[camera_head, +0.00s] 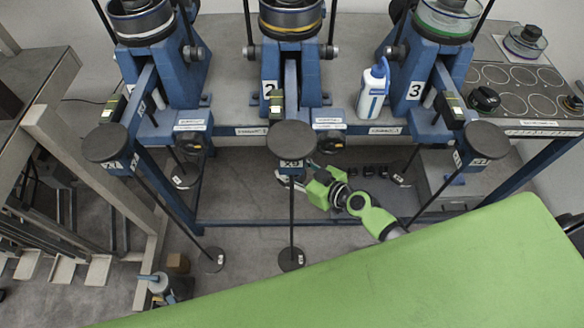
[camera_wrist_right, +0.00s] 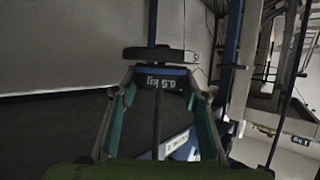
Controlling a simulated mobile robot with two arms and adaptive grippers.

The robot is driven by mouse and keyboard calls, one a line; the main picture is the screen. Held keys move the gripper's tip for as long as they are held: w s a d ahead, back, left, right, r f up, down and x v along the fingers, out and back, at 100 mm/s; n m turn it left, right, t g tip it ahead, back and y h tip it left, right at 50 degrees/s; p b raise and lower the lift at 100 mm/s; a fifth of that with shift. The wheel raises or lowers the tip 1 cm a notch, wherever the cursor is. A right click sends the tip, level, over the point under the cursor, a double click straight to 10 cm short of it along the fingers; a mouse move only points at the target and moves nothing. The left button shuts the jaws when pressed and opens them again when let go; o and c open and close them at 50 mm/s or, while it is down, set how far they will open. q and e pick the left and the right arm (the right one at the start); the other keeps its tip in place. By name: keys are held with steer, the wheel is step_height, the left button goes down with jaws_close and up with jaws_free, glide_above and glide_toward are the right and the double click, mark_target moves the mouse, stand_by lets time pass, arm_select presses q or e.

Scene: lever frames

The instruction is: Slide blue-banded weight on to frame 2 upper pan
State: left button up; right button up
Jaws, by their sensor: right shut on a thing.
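The blue-banded weight (camera_wrist_right: 160,78) is a dark disc with a blue edge and a 0.5 kg mark, appearing upside down in the wrist view. My right gripper (camera_head: 300,186) is shut on it, one finger on each side. It is below the large dark disc (camera_head: 291,138) at frame 2's lever end, beside the hanger rod. In the wrist view a thin rod (camera_wrist_right: 155,128) lines up with the weight; I cannot tell whether it is in a slot. A dark tagged pan (camera_wrist_right: 155,54) lies just beyond the weight, apparently apart. My left gripper is out of view.
Frame 2 (camera_head: 270,87) stands between two similar blue frames. A low tagged pan (camera_head: 291,259) hangs near the floor. A white-and-blue bottle (camera_head: 372,92) stands on the bench at right. A green surface (camera_head: 400,280) fills the lower right.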

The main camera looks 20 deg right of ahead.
steer(key=shift+w, duration=0.1)
steer(key=o, duration=1.3)
steer(key=shift+o, duration=0.2)
steer(key=shift+f, duration=0.15)
steer(key=v, duration=0.7)
stand_by(0.4)
